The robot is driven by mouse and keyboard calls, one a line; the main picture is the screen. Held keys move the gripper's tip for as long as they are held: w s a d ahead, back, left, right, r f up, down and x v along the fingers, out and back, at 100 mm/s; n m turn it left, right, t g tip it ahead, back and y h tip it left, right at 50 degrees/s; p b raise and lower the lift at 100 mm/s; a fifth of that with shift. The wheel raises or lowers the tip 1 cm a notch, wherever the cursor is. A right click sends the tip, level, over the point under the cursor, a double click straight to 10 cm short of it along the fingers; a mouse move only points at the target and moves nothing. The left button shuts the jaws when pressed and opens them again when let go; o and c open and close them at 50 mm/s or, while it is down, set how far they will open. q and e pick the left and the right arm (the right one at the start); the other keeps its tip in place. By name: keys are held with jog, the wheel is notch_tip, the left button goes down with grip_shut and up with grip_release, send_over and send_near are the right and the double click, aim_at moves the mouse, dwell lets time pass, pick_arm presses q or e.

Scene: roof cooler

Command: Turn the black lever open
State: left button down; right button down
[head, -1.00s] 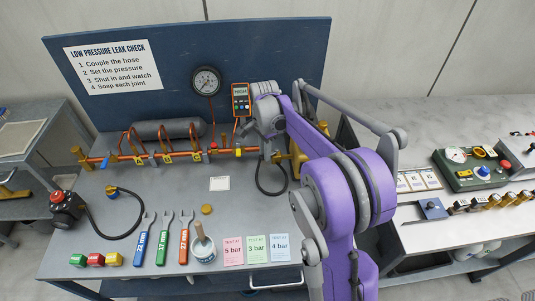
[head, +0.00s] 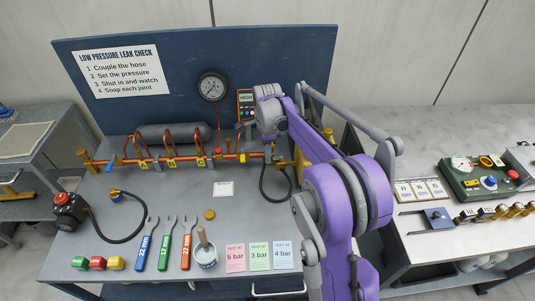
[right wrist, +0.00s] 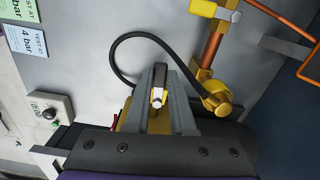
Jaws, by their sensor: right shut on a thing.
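My right gripper (head: 272,152) reaches down at the right end of the copper pipe run (head: 190,158), in front of the blue panel. In the right wrist view its two grey fingers (right wrist: 160,88) are closed around a dark bar with a silver-white end, which looks like the black lever (right wrist: 158,78). The fingers and my arm hide most of the lever. A black hose (right wrist: 125,50) loops behind the fingers to a brass fitting (right wrist: 217,98) just right of them. My left gripper is not in view.
A pressure gauge (head: 212,86) and an orange-framed meter (head: 245,103) are on the panel. Several spanners (head: 165,244), a pot with a brush (head: 204,256) and test cards (head: 259,257) lie at the bench front. A second bench (head: 430,230) stands right.

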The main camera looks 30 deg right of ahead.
jog(key=c, duration=0.8)
grip_release()
jog(key=shift+o, duration=0.2)
notch_tip(320, 180, up, 11)
jog(key=shift+f, duration=0.1)
